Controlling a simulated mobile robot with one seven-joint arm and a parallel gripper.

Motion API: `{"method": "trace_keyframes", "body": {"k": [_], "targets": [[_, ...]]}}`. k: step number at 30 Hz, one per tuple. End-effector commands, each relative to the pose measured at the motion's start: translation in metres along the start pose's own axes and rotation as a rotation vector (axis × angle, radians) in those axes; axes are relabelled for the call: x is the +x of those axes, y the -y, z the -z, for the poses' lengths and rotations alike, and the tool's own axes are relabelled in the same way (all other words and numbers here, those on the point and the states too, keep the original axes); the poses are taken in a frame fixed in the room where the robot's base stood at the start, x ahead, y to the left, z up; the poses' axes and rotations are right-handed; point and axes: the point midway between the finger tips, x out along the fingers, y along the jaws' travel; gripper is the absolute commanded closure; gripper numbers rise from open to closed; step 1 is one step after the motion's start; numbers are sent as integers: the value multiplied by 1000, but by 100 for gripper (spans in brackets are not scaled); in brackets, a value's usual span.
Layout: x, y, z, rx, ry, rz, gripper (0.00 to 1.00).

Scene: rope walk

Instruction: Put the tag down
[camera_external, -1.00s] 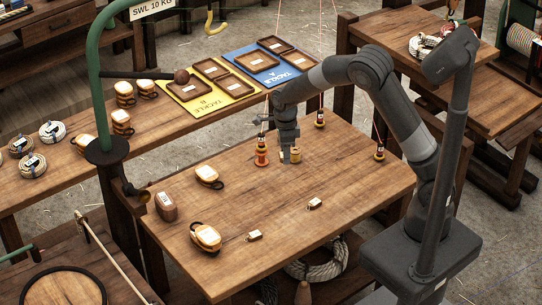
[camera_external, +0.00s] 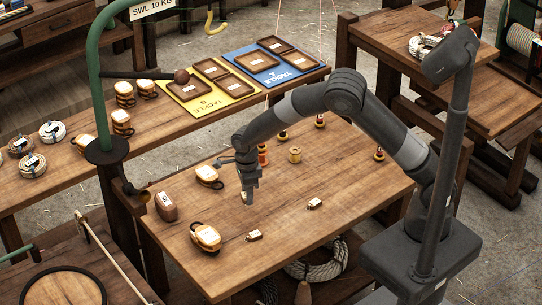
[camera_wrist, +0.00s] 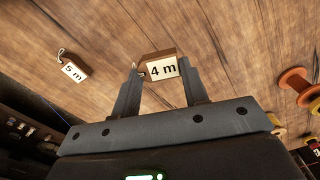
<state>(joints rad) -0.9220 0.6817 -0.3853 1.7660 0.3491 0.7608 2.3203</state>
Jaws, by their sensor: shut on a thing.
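My gripper (camera_external: 247,200) is over the left-middle part of the wooden table (camera_external: 300,240), its fingers pointing down. In the wrist view, my gripper (camera_wrist: 158,70) is shut on a small tag (camera_wrist: 163,68) with a white face marked "4 m". The held tag sits between the fingertips, close to the tabletop; I cannot tell whether it touches the wood. Another tag (camera_wrist: 74,68), marked "5 m", lies apart on the table in the wrist view. The external view shows two loose tags on the table, one at the front (camera_external: 254,236) and one further right (camera_external: 314,203).
Pulley blocks (camera_external: 208,175) (camera_external: 206,237) and a brown weight (camera_external: 166,206) stand left of my gripper. An orange spool (camera_external: 263,155), a tan spool (camera_external: 295,155) and others stand towards the back. Bare wood lies between the tags and the right edge.

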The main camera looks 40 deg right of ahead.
Motion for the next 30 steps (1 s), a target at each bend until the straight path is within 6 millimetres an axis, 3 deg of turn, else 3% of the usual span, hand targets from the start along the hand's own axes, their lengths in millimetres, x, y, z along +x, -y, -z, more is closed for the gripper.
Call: {"method": "trace_keyframes", "body": {"k": [9, 19, 20, 27, 30], "targets": [[39, 0, 1, 2, -2, -1, 80], [42, 0, 1, 1, -1, 0, 80], [42, 0, 1, 1, -1, 0, 59], [41, 0, 1, 1, -1, 0, 39], [41, 0, 1, 1, -1, 0, 38]]}}
